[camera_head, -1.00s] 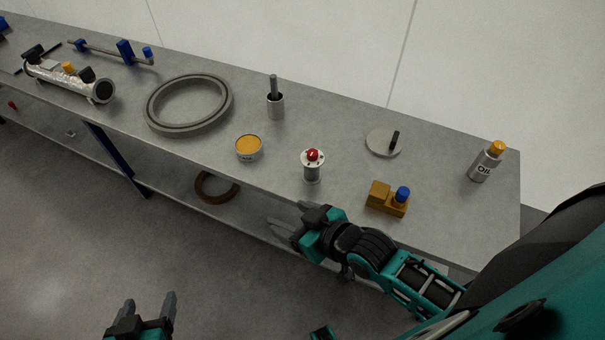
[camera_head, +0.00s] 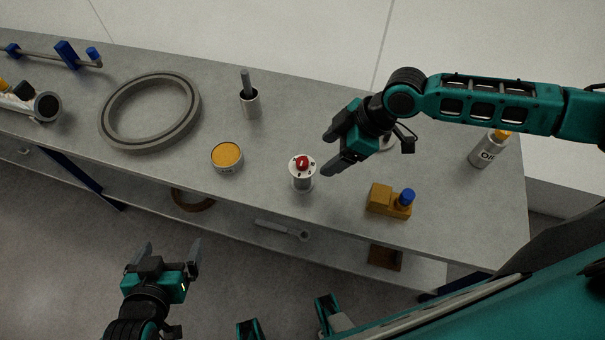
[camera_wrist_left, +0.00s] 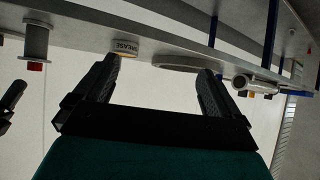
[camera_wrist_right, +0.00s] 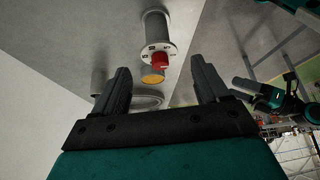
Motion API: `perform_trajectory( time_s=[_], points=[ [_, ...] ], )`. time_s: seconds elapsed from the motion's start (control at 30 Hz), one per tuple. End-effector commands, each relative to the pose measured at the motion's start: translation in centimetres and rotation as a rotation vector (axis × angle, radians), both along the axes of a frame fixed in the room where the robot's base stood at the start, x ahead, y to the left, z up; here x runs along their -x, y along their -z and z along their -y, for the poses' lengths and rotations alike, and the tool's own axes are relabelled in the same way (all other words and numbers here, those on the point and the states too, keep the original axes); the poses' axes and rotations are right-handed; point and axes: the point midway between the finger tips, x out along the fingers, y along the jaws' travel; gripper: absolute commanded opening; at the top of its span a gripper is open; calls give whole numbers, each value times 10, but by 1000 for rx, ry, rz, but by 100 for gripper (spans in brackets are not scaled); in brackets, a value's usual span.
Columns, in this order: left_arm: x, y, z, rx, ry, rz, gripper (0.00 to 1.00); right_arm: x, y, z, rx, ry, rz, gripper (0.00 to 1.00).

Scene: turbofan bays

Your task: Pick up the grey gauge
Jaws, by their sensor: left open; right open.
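No single item is plainly marked as the grey gauge. A grey flanged spool with a red knob (camera_head: 302,175) stands upright near the bench's front edge; it also shows in the right wrist view (camera_wrist_right: 155,30). A flat grey disc (camera_head: 388,143) lies behind my right gripper, mostly hidden by it. A grey cup with a dark rod (camera_head: 250,103) stands farther back. My right gripper (camera_head: 332,148) is open and empty above the bench, just right of and behind the spool. My left gripper (camera_head: 168,248) is open and empty in front of the bench.
A grease tin (camera_head: 227,156) and a large grey ring (camera_head: 108,122) lie left of the spool. A brown block with a blue knob (camera_head: 385,200) and an oil can (camera_head: 486,150) stand to the right. A wrench (camera_head: 283,229) lies on the lower shelf.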

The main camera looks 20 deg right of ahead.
Motion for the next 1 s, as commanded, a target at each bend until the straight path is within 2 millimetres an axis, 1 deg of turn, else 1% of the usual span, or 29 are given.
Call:
perform_trajectory(
  time_s=[0.03, 0.1, 0.2, 0.3, 0.47, 0.57, 0.7, 0.8, 0.9, 1.0],
  points=[
    [1, 4, 0, 1, 0, -4, 98, -1, 11, -6, -2, -1, -2, 74],
    [1, 7, 1, 2, 1, -8, 98, -5, 23, -12, -3, -1, -1, 74],
    [1, 8, 3, 6, 3, -7, 98, -8, 39, -21, -3, -1, -1, 74],
    [0, 8, 5, 10, 7, -5, 98, -11, 50, -27, -2, 0, 2, 74],
    [-4, 3, 8, 14, 10, 7, 98, -13, 59, -31, -2, 0, 2, 74],
    [-8, 3, 8, 16, 10, 16, 98, -16, 70, -34, -2, 0, 2, 74],
    [-9, 7, 9, 18, 10, 9, 98, -20, 92, -40, -3, 0, 2, 74],
    [-8, 9, 10, 19, 11, 6, 98, -22, 101, -45, -3, 0, 1, 74],
    [-9, 8, 10, 21, 13, 8, 98, -23, 105, -47, -2, 1, 3, 74],
    [-9, 7, 10, 21, 14, 10, 98, -23, 105, -47, -2, 1, 3, 74]
  ],
)
